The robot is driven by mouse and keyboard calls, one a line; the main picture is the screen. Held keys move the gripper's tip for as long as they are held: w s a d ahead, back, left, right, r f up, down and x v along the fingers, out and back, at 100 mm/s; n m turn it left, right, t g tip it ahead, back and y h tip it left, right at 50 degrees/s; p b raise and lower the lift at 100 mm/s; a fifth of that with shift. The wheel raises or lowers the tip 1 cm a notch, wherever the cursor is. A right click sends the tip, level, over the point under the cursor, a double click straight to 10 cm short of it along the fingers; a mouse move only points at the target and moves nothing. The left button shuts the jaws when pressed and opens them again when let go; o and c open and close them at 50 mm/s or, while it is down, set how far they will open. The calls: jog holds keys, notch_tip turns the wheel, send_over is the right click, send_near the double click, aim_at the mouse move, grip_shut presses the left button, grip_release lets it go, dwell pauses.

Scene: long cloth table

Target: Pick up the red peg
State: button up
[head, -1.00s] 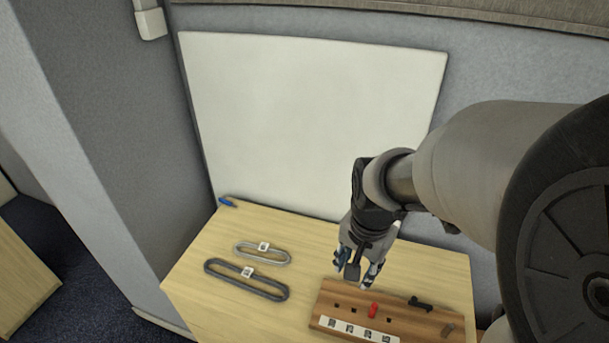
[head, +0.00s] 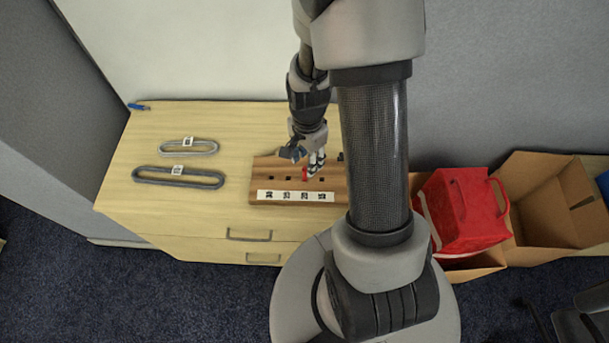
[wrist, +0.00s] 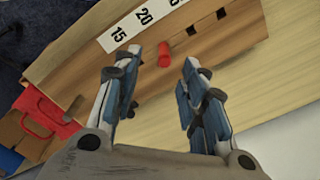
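The red peg (head: 304,174) stands in a wooden board with a row of square holes (head: 263,165). In the wrist view the red peg (wrist: 164,55) shows just beyond the fingertips, in line with the gap between them. My gripper (head: 305,160) is open, with nothing between its fingers, and is close to the peg in the head view. The wrist view shows its two blue-padded fingers (wrist: 163,65) spread apart. I cannot tell whether a finger touches the peg.
A number strip (head: 295,196) runs along the board's front. Two oval rings, one light (head: 205,150) and one dark (head: 195,184), lie on the table (head: 130,200) to the left. A blue item (head: 138,106) lies at the back left corner. A red bag (head: 460,210) and cardboard boxes (head: 550,195) stand right.

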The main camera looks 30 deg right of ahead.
aim_at(305, 168)
jog(key=shift+w+a+f+b, duration=0.15)
jog(key=shift+f+b, duration=0.45)
jog(key=shift+f, duration=1)
jog(key=shift+w+f+b, duration=0.1)
jog(key=shift+f+b, duration=0.5)
jog(key=shift+f, duration=0.95)
jog(key=shift+r, duration=0.1)
grip_shut()
